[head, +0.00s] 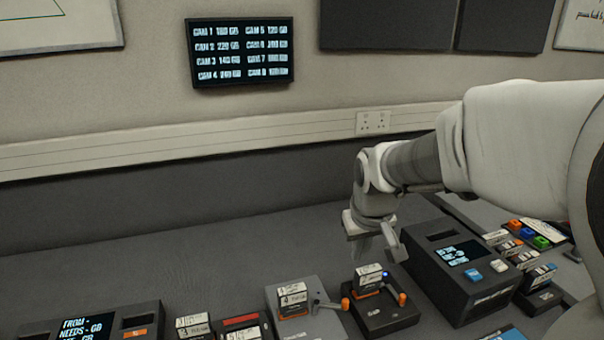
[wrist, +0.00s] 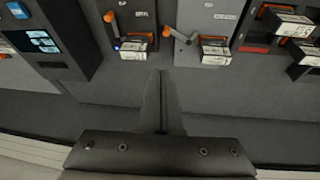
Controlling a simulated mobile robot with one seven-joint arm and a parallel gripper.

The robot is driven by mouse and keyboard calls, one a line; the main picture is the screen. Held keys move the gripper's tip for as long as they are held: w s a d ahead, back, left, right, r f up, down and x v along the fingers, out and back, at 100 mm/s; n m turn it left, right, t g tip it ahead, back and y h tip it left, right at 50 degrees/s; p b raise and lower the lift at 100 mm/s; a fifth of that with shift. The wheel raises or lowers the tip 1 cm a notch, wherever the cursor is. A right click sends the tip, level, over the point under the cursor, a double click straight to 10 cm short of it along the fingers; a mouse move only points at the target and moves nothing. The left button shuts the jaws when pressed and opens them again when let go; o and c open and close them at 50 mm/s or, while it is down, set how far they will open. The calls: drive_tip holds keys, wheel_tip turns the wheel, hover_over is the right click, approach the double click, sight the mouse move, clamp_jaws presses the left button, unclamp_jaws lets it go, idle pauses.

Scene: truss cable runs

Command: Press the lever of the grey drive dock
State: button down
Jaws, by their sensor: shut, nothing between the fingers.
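The grey drive dock (head: 323,325) stands near the front of the desk with a labelled drive (head: 292,297) in it. Its lever, with an orange knob (head: 345,304), sticks out on its right side. In the wrist view the grey dock (wrist: 205,14) is at upper centre, and its lever knob (wrist: 167,31) lies just beyond my fingertips. My gripper (head: 392,250) is shut and empty, above the desk behind the docks, apart from the lever. In the wrist view its fingers (wrist: 162,75) point toward the gap between the grey dock and the black dock.
A black dock (head: 395,318) with a drive, a lit blue light and its own orange lever (head: 403,298) stands right beside the grey dock. A larger black unit with a screen (head: 465,253) stands further right. The desk behind is clear.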

drive_tip(key=y+b, duration=0.1)
drive_tip(key=b, duration=0.1)
hover_over(329, 303)
drive_tip(key=w+d, duration=0.1)
drive_tip(key=d, duration=0.2)
wheel_tip(329, 303, down, 9)
drive_tip(key=shift+n, duration=0.3)
drive_tip(key=shift+d+f, duration=0.1)
drive_tip(key=shift+f, duration=0.05)
drive_tip(key=b+x, duration=0.1)
drive_tip(key=x, duration=0.4)
drive_tip(key=b+x, duration=0.1)
drive_tip(key=x, duration=0.4)
drive_tip(key=shift+s+f, duration=0.2)
drive_tip(key=shift+f, duration=0.05)
drive_tip(key=s, duration=0.2)
drive_tip(key=shift+s+d+r, duration=0.3)
drive_tip(key=shift+r, duration=0.05)
drive_tip(key=shift+s+d, duration=0.15)
drive_tip(key=shift+s, duration=0.55)
